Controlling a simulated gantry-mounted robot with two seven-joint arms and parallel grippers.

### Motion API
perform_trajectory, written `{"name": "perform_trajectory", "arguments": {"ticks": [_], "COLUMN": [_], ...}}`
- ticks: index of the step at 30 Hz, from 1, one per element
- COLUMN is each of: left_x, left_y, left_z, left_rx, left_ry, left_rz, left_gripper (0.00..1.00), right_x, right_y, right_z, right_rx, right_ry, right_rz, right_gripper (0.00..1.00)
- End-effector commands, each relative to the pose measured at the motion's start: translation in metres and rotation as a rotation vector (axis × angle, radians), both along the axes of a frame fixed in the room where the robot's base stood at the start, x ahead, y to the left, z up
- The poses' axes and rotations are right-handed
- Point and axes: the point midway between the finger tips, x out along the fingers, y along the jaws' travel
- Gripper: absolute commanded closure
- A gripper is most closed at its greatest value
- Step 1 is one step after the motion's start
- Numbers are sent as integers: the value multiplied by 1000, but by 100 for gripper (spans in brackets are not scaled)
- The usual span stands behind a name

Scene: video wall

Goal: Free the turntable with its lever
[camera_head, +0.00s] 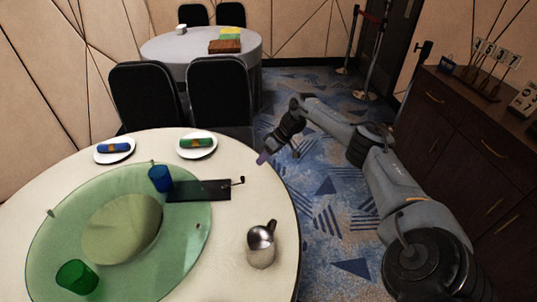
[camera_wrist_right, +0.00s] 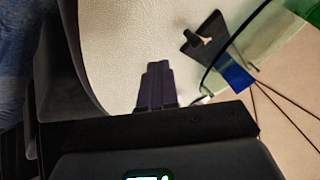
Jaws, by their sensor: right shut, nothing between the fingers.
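The turntable (camera_head: 60,235) is a round green glass disc on the white round table, with a paler round centre. A dark flat plate (camera_head: 200,190) lies over its right edge, and a small lever (camera_head: 238,181) with a dark knob sticks out at the plate's right end. The lever (camera_wrist_right: 205,40) and the plate (camera_wrist_right: 213,27) also show in the right wrist view. My right gripper (camera_head: 263,157) is near the table's far right edge, beyond and to the right of the lever, apart from it. Its fingers (camera_wrist_right: 157,80) are together and empty. My left gripper is not in view.
A blue cup (camera_head: 160,178) and a green cup (camera_head: 77,278) stand on the turntable. A metal pot (camera_head: 261,245) stands on the table's right, near the lever. Two white plates with rolled napkins (camera_head: 114,152) (camera_head: 197,146) lie at the far edge. Black chairs (camera_head: 220,90) stand behind.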

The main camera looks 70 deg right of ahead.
Motion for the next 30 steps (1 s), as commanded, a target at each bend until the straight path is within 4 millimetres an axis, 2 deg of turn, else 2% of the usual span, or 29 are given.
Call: {"name": "perform_trajectory", "arguments": {"ticks": [1,5,18,30], "left_x": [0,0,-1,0], "left_y": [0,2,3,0], "left_z": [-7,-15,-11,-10], "left_rx": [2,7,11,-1], "left_ry": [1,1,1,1], "left_rz": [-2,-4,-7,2], "left_gripper": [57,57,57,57], "right_x": [6,19,27,28], "right_y": [5,14,46,51], "right_z": [-12,-33,-31,-30], "right_rx": [2,3,-1,0], "right_ry": [-1,-2,1,0], "right_rz": [0,1,0,-2], "right_gripper": [100,100,100,100]}}
